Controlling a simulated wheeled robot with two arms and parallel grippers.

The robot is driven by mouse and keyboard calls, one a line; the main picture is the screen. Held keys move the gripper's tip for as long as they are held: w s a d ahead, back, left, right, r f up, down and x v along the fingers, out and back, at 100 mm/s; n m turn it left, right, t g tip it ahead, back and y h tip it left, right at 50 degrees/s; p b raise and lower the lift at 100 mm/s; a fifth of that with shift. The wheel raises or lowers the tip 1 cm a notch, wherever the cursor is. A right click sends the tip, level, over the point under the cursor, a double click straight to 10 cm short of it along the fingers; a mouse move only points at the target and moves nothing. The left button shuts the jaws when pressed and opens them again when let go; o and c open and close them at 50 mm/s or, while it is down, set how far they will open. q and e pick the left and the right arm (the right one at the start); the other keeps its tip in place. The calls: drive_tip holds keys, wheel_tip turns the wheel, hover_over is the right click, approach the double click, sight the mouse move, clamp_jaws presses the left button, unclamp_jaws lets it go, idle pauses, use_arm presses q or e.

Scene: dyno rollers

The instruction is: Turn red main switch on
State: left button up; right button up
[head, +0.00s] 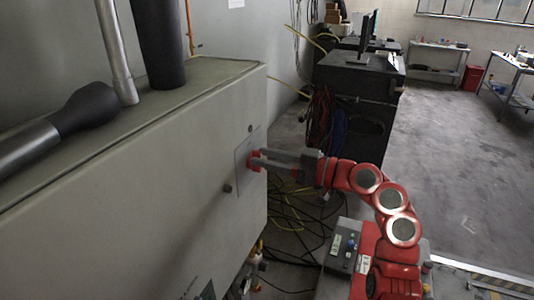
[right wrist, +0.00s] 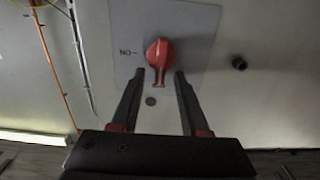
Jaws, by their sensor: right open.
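The red main switch (right wrist: 160,54) is a rotary knob on a grey plate (right wrist: 190,28) fixed to the cabinet. In the right wrist view its handle points down the picture, and an upside-down ON mark (right wrist: 128,52) is to its left. In the head view the switch (head: 253,161) is partly hidden by my right gripper (head: 257,157). My right gripper is open, with its fingertips (right wrist: 157,73) on either side of the handle's lower end. Gaps show between fingers and handle. My left gripper is not in view.
The switch is on the side of a large grey cabinet (head: 120,190). A dark round stud (right wrist: 239,63) sticks out beside the plate. Thick pipes (head: 160,45) stand on the cabinet top. Loose cables (head: 290,215) lie on the floor. A black cart (head: 360,75) stands behind my right arm.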

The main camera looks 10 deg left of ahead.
clamp_jaws()
